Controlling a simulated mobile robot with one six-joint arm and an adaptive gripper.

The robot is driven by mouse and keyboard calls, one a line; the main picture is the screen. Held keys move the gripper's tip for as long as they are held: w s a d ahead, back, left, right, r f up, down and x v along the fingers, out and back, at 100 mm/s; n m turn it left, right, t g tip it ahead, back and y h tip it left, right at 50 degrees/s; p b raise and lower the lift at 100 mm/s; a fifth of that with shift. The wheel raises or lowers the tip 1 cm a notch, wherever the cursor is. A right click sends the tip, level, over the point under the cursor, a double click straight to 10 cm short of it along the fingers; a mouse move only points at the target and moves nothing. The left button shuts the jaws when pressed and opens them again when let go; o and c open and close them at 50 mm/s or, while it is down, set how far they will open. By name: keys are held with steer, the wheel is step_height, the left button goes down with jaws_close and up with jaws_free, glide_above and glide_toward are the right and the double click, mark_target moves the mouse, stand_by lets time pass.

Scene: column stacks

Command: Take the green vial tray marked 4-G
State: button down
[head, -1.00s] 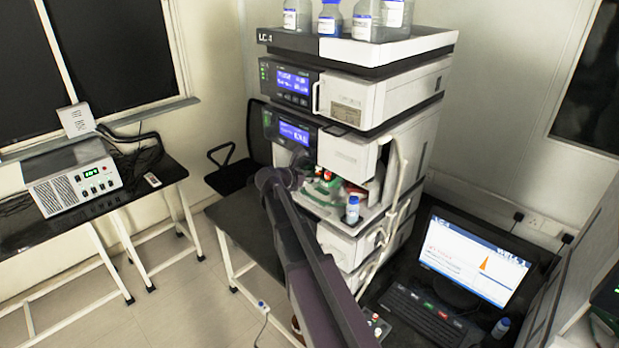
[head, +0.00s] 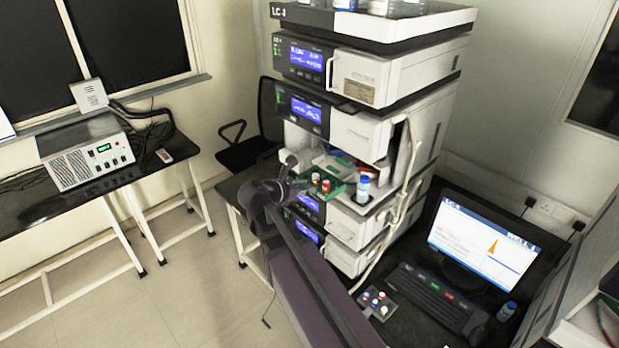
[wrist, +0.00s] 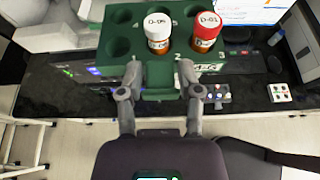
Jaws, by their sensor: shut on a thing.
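A green vial tray (wrist: 122,68) fills the top middle of the wrist view. It holds a white-capped vial (wrist: 158,28) and a red-capped vial (wrist: 206,30), and several of its holes are empty. White marking shows on its front face, only partly legible. My gripper (wrist: 160,90) is shut on the tray's near edge block, one finger on each side. In the head view the green tray (head: 337,195) is in front of the instrument stack's open bay, with my gripper (head: 296,178) at its left side, partly hidden by my arm.
The column stack (head: 375,75) stands behind the tray. A blue-capped bottle (head: 363,188) stands at the bay's right. A monitor (head: 480,248), a keyboard (head: 428,297) and a small grey rack with several vials (head: 377,303) are on the dark bench. Floor at left is clear.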

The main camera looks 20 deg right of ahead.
steer(key=shift+s+a, duration=0.6)
steer(key=shift+s, duration=0.1)
steer(key=shift+f, duration=0.1)
